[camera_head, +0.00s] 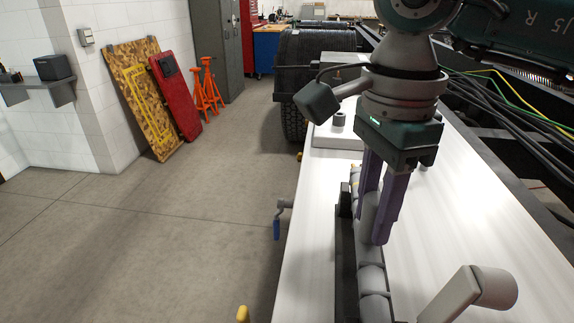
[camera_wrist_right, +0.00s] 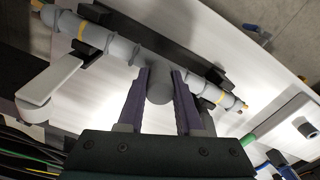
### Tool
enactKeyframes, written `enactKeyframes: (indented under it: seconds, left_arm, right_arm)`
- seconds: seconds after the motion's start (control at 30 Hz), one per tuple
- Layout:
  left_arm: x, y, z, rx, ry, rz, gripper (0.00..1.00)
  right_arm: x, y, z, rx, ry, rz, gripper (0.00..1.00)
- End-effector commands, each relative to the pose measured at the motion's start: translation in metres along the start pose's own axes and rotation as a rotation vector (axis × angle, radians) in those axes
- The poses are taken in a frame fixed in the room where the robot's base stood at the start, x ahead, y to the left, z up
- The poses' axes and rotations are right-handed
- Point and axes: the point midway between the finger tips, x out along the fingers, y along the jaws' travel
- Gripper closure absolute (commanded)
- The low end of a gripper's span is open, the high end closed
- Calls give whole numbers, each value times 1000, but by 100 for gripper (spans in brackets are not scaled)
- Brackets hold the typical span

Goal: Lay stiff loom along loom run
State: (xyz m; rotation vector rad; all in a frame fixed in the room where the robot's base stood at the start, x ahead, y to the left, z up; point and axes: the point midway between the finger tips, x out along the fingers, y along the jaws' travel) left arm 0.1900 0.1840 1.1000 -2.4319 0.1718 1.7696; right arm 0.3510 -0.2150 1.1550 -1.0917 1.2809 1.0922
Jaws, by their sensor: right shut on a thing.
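The loom (camera_head: 371,281) is a thick grey segmented length lying along the white tank top, beside a black bar (camera_head: 345,250). In the right wrist view the loom (camera_wrist_right: 122,48) shows yellow bands and runs from upper left to lower right, beside the black bar (camera_wrist_right: 150,43). Dark clips (camera_wrist_right: 84,52) sit at it. My right gripper (camera_head: 372,222) points down with purple fingers, shut on a grey rounded part of the loom; the fingers (camera_wrist_right: 161,80) stand on either side of it. The fingers hide part of the loom in the head view. My left gripper is not in view.
A grey lever-like part (camera_head: 470,294) stands up at the right of the loom. A blue-handled valve (camera_head: 278,222) sticks out at the tank's left edge. Black cables (camera_head: 500,115) run along the right. The floor at left is open.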

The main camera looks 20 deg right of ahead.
Motion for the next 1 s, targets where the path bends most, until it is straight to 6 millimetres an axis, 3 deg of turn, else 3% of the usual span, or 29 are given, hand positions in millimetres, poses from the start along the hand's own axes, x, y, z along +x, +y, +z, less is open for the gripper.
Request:
enactKeyframes:
  seconds: [0.07,0.1,0.4,1.0]
  left_arm:
    - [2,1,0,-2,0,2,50]
    - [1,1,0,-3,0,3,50]
    - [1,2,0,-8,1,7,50]
    - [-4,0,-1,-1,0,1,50]
  right_arm:
    - [2,0,0,0,0,-1,100]
    - [1,0,0,0,0,-1,64]
    - [1,0,0,0,0,0,31]
    - [-6,0,0,0,0,-1,31]
